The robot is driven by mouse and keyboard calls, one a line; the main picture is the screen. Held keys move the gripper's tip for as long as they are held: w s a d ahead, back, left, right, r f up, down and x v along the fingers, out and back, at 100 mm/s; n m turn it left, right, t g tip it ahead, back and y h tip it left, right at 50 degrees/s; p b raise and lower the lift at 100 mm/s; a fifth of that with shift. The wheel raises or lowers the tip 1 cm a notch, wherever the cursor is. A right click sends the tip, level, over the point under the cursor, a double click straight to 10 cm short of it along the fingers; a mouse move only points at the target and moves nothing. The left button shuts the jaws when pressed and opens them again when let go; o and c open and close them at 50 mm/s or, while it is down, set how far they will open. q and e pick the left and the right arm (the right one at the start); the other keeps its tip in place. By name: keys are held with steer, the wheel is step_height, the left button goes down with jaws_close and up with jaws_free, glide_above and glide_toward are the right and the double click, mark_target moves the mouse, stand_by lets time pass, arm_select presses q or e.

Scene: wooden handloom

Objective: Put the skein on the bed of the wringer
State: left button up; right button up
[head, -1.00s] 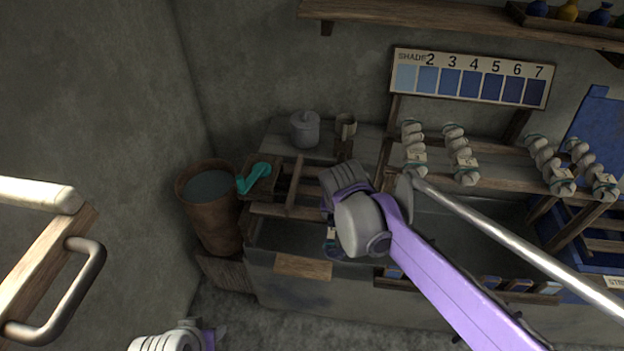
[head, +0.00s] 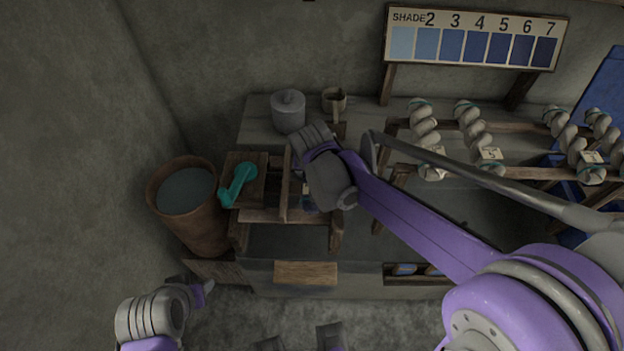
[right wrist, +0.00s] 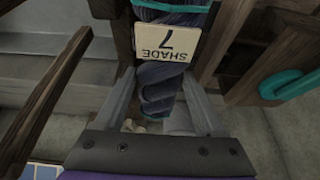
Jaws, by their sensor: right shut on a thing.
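The dark blue twisted skein (right wrist: 160,78) has a cream tag reading "SHADE 7". My right gripper (right wrist: 160,108) is shut on its near end, and the skein points away between wooden posts. The wringer (head: 244,172) is a wooden frame with a teal crank, left of centre in the head view; the crank (right wrist: 290,84) also shows at the right in the right wrist view. My right wrist is over the wringer's right side, hiding most of the skein and the bed. Whether the skein touches the bed cannot be told. My left gripper (head: 200,290) is low at the left, away from the wringer, jaws unclear.
A rusty barrel of liquid (head: 187,190) stands left of the wringer. Pale tagged skeins (head: 424,135) hang on rails at right, below a shade chart (head: 474,42). A vat lies beneath my right arm.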

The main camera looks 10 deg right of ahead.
steer(key=shift+w+f+b, duration=0.1)
steer(key=shift+f+b, duration=0.2)
steer(key=shift+f, duration=2.05)
steer(key=shift+f, duration=0.15)
steer(key=o, duration=1.5)
